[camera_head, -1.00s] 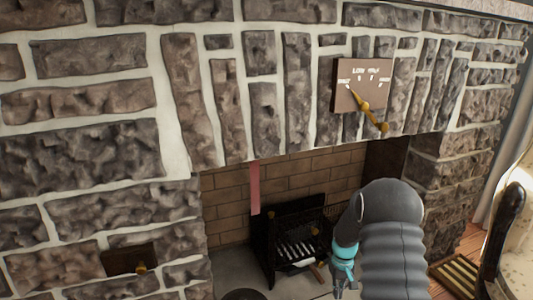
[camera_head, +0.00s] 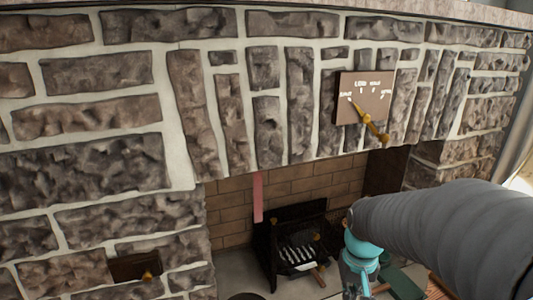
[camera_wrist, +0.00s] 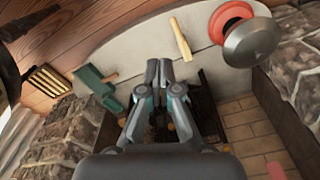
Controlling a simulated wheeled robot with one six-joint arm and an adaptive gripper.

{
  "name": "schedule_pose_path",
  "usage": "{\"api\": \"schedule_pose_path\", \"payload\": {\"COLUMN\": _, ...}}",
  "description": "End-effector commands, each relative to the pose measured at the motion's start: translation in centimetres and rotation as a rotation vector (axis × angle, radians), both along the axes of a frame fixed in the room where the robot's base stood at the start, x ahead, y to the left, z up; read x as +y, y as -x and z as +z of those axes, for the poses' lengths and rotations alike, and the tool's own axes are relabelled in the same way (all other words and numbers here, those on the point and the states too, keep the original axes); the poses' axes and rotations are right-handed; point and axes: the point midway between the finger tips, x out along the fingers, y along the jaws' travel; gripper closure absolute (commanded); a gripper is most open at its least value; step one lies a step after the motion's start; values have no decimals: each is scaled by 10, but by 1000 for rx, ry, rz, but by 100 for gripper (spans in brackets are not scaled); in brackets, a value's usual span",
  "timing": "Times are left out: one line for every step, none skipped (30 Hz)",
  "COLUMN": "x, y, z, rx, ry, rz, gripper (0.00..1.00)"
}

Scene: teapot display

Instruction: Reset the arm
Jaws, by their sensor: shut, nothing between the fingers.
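My gripper (camera_wrist: 159,72) is in the middle of the wrist view. Its two grey fingers are shut together, with nothing between them. In the head view my gripper (camera_head: 357,285) hangs at the bottom edge, partly cut off, below a turquoise joint. It appears in front of the fireplace opening, to the right of the black grate (camera_head: 270,240). My dark grey arm comes in from the right edge and hides the lower right of the hearth.
A stone wall surrounds the fireplace, with a dial plaque (camera_head: 350,110) and a small knobbed plate (camera_head: 124,268). A pink strip (camera_head: 257,197) hangs at the opening. The wrist view shows a metal round thing (camera_wrist: 250,42), a wooden stick (camera_wrist: 181,40) and a green object (camera_wrist: 92,90).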

Motion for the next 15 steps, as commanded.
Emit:
{"api": "schedule_pose_path", "payload": {"x": 3, "y": 12, "z": 15, "rx": -28, "ry": 2, "rz": 1, "gripper": 100}}
{"api": "schedule_pose_path", "payload": {"x": 4, "y": 19, "z": 21, "rx": -40, "ry": 3, "rz": 0, "gripper": 100}}
{"api": "schedule_pose_path", "payload": {"x": 6, "y": 27, "z": 29, "rx": -58, "ry": 4, "rz": 0, "gripper": 100}}
{"api": "schedule_pose_path", "payload": {"x": 8, "y": 33, "z": 34, "rx": -72, "ry": 4, "rz": 1, "gripper": 100}}
{"api": "schedule_pose_path", "payload": {"x": 9, "y": 39, "z": 40, "rx": -87, "ry": 5, "rz": 2, "gripper": 100}}
{"api": "schedule_pose_path", "payload": {"x": 11, "y": 48, "z": 47, "rx": -106, "ry": 5, "rz": 5, "gripper": 100}}
{"api": "schedule_pose_path", "payload": {"x": 12, "y": 53, "z": 52, "rx": -122, "ry": 6, "rz": 7, "gripper": 100}}
{"api": "schedule_pose_path", "payload": {"x": 13, "y": 59, "z": 57, "rx": -138, "ry": 8, "rz": 11, "gripper": 100}}
{"api": "schedule_pose_path", "payload": {"x": 15, "y": 67, "z": 64, "rx": -159, "ry": 8, "rz": 15, "gripper": 100}}
{"api": "schedule_pose_path", "payload": {"x": 16, "y": 72, "z": 69, "rx": -177, "ry": 8, "rz": 18, "gripper": 100}}
{"api": "schedule_pose_path", "payload": {"x": 17, "y": 77, "z": 74, "rx": -194, "ry": 10, "rz": 21, "gripper": 100}}
{"api": "schedule_pose_path", "payload": {"x": 18, "y": 84, "z": 81, "rx": -219, "ry": 11, "rz": 25, "gripper": 100}}
{"api": "schedule_pose_path", "payload": {"x": 19, "y": 89, "z": 86, "rx": -238, "ry": 11, "rz": 29, "gripper": 100}}
{"api": "schedule_pose_path", "payload": {"x": 20, "y": 93, "z": 91, "rx": -257, "ry": 11, "rz": 33, "gripper": 100}}
{"api": "schedule_pose_path", "payload": {"x": 22, "y": 98, "z": 98, "rx": -283, "ry": 12, "rz": 37, "gripper": 100}}
